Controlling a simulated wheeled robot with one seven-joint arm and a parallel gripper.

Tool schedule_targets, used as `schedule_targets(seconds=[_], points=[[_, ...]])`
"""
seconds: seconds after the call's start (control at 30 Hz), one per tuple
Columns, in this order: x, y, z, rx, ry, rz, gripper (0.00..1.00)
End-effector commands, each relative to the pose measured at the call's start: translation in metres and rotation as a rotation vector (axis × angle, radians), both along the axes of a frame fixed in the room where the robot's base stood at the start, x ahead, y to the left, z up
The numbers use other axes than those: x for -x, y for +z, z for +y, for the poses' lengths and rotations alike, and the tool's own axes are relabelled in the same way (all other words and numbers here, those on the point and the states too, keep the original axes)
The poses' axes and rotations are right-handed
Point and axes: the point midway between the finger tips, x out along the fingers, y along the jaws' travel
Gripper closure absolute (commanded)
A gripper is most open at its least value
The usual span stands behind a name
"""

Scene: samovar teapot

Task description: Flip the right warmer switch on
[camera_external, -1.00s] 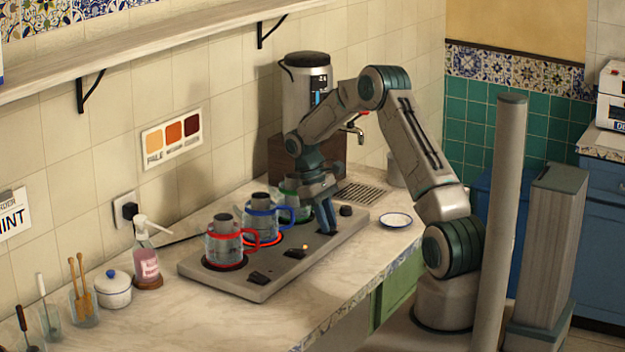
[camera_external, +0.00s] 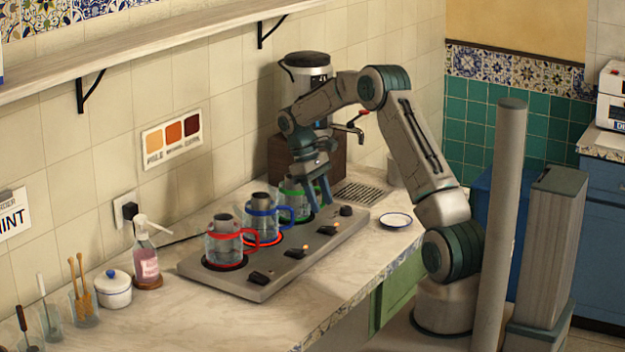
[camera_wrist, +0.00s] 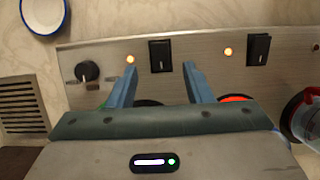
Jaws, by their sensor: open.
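The right warmer switch (camera_external: 327,230) is a black rocker on the front strip of the grey warmer plate (camera_external: 225,282). In the wrist view this switch (camera_wrist: 160,55) stands between the fingertips' directions, just beyond them. The amber lamp (camera_wrist: 130,59) beside it is lit; it also glows in the external view (camera_external: 335,227). My gripper (camera_external: 320,194) is open and empty, above the plate and behind the switch, apart from it. In the wrist view its blue fingers (camera_wrist: 158,74) are spread. The right heating disc (camera_wrist: 150,102) looks dark where it shows.
The middle switch (camera_wrist: 258,49) has a lit amber lamp (camera_wrist: 228,51), and its disc (camera_wrist: 233,98) glows red. A knob (camera_wrist: 88,71) sits at the strip's end. Red (camera_external: 224,245), blue (camera_external: 261,222) and green-banded (camera_external: 291,190) glass pots stand on the plate. A saucer (camera_external: 396,220) lies nearby.

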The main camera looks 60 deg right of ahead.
Motion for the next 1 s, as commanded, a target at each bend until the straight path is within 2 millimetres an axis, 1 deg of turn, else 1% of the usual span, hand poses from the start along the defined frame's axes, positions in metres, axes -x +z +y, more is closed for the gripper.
schedule_targets(seconds=[0.03,0.1,0.2,0.3,0.4,0.6,1.0], points=[[-0.006,0.01,0.0,0.003,0.0,-0.004,0.55],[-0.011,0.026,0.0,0.003,0.0,-0.004,0.55],[-0.018,0.045,0.0,0.002,0.001,-0.002,0.55],[-0.023,0.059,0.0,0.001,0.0,-0.002,0.55],[-0.026,0.068,0.0,0.001,-0.001,-0.001,0.55],[-0.029,0.075,0.0,0.0,0.0,0.001,0.55],[-0.029,0.075,0.0,0.0,0.0,0.001,0.55]])
